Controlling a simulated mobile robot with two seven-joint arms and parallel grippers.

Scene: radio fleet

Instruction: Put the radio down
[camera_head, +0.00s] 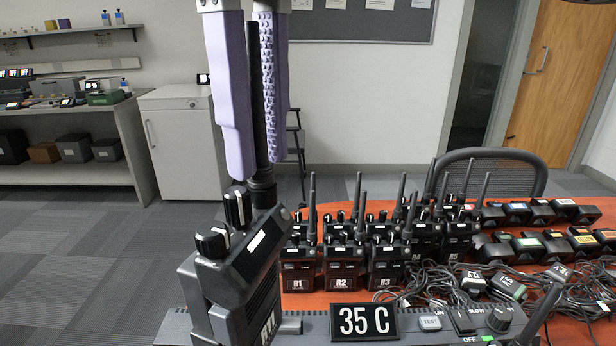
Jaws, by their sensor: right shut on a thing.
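A large black radio (236,285) is close in front of me at the lower left, with two knobs on top and a partly cut-off white label. It looks slightly tilted. My right gripper (256,166) comes down from the top with two lavender fingers, shut on the radio's thick upright antenna. The radio's lower end is cut off by the frame's bottom edge. It overlaps the left part of a dark grey unit (312,325) with a "35 C" display (364,321); I cannot tell whether they touch. My left gripper is not in view.
Several upright radios labelled R1 (298,270), R2 (345,268) and R3 (387,267) stand in rows on the reddish table (325,300). Tangled black cables (440,283) and battery-like blocks (545,245) crowd the right. Another antenna (540,312) rises at the lower right.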

